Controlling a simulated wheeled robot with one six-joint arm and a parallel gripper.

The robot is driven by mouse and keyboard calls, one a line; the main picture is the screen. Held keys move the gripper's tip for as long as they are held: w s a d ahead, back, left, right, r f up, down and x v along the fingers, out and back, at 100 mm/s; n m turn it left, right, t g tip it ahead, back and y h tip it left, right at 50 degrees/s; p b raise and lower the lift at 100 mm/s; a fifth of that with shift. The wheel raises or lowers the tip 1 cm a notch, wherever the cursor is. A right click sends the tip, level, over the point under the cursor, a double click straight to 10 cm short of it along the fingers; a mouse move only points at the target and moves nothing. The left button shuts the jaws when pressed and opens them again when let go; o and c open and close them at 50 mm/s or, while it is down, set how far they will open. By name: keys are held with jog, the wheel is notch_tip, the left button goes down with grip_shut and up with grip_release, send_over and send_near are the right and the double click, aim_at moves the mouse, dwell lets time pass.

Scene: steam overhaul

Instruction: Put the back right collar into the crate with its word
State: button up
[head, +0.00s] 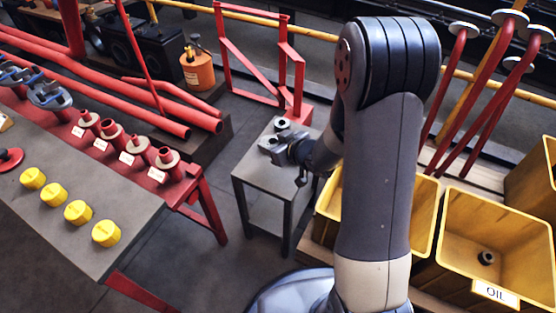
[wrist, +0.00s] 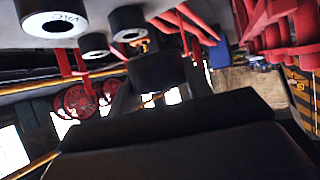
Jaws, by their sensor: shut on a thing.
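Dark ring-shaped collars with pale round faces stand on a small grey table (head: 250,168); one stands at its back (head: 282,124). In the wrist view, one collar (wrist: 55,22) reads "VAC"; two others (wrist: 93,52) (wrist: 128,20) have no readable word. My gripper (head: 277,149) is over the small table, shut on a dark collar (wrist: 155,72) that shows just ahead of the jaws in the wrist view. Its word is not visible. A yellow crate (head: 495,292) at the right is labelled "OIL" and has a dark collar (head: 486,258) inside. Another yellow crate (head: 424,215) is partly hidden behind my arm.
A long workbench (head: 75,235) at the left carries yellow caps (head: 78,212) and red flanged fittings (head: 133,150) with tags. Red levers (head: 475,75) rise behind the crates. A red frame (head: 262,75) stands behind the small table. Floor is clear between bench and small table.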

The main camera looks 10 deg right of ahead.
notch_tip(320, 180, down, 8)
jog(key=b, duration=0.2)
jog(key=shift+b, duration=0.4)
jog(key=shift+r, duration=0.1)
jog(key=o, duration=0.9)
jog(key=shift+f, duration=0.25)
jog(key=shift+c, duration=0.2)
jog(key=shift+o, duration=0.9)
jog(key=shift+r, duration=0.1)
